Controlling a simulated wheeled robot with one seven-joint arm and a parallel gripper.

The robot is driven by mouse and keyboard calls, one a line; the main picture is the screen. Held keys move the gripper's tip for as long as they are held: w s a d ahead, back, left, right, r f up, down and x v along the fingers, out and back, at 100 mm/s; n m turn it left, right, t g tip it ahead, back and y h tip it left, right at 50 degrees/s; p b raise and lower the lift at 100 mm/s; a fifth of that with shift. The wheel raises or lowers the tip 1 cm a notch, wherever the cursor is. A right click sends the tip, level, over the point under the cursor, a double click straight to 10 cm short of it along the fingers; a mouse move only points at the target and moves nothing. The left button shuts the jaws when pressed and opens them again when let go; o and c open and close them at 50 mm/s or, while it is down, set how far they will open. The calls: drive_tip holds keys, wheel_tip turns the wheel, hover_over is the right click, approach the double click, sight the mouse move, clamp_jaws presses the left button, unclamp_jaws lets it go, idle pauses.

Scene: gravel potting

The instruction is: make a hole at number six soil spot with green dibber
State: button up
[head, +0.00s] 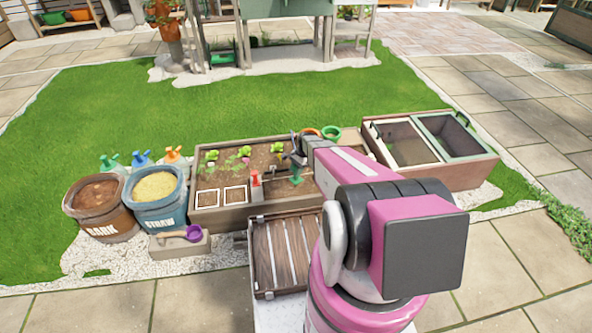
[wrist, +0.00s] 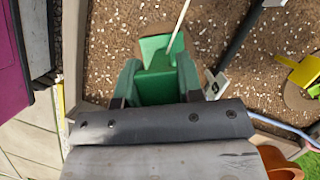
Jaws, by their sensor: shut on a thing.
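The green dibber (head: 297,179) is below my gripper (head: 297,157) over the soil bed (head: 212,153) in the head view. In the wrist view my gripper (wrist: 156,88) is shut on the green dibber (wrist: 155,55). Its tip is hidden, so I cannot tell if it touches the soil. A small white marker (wrist: 215,84) with a dark figure stands just right of the gripper; I cannot read it surely as six. My arm hides the right part of the bed in the head view.
A red-handled tool (head: 256,181) stands at the bed's front edge. Seedlings (head: 277,148) grow at the back. Bark (head: 98,195) and straw (head: 155,187) sacks stand left. A slatted wooden crate (head: 283,255) is in front, and a cold frame (head: 450,136) stands right.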

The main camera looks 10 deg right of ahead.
drive_tip(key=shift+f, duration=0.3)
drive_tip(key=shift+r, duration=0.15)
drive_tip(key=shift+r, duration=5.05)
drive_tip(key=shift+r, duration=2.5)
